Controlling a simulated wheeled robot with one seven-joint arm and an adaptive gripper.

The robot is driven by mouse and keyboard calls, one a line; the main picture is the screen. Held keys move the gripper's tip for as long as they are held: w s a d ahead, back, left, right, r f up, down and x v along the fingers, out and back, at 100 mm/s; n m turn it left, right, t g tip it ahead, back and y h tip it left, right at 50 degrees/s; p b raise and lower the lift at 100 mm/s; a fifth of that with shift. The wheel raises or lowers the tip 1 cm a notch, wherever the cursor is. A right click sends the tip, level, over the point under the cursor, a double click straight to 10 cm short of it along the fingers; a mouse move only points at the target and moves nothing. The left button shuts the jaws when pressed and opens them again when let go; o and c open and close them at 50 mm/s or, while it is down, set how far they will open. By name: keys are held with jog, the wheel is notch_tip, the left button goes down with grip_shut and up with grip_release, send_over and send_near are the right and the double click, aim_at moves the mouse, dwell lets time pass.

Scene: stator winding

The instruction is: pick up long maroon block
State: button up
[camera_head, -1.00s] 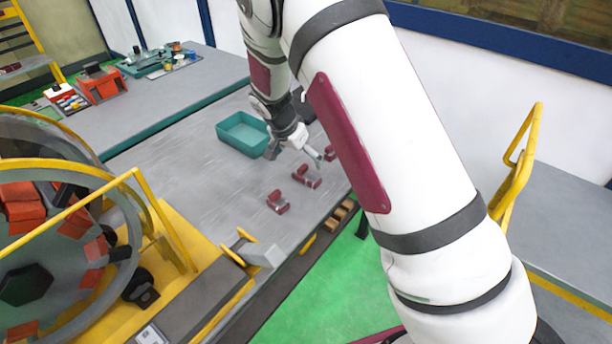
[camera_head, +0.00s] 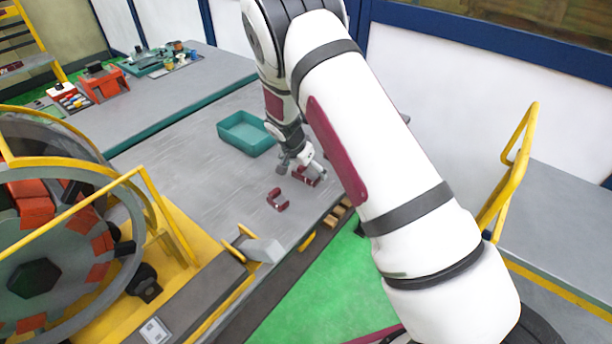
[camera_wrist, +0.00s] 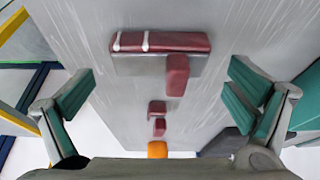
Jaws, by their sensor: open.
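The long maroon block (camera_wrist: 160,42) lies flat on the grey table, with two white stripes near its left end in the wrist view. A short maroon block (camera_wrist: 177,74) stands against its near side, toward the right end. My gripper (camera_wrist: 163,72) is open and empty, its teal-padded fingers spread wide on both sides of these blocks and above the table. In the head view my gripper (camera_head: 303,166) hangs over a maroon group (camera_head: 307,178) and partly hides it. Another maroon group (camera_head: 277,200) lies to its lower left.
Smaller maroon pieces (camera_wrist: 158,107) and an orange object (camera_wrist: 157,149) lie lower in the wrist view. A teal bin (camera_head: 245,134) stands behind my gripper. A yellow-framed wheel machine (camera_head: 60,240) is at the left. The table's front edge is close to the blocks.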

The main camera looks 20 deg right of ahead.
jog(key=c, duration=1.7)
jog(key=shift+r, duration=0.1)
jog(key=shift+c, duration=0.3)
jog(key=shift+w+r, duration=0.1)
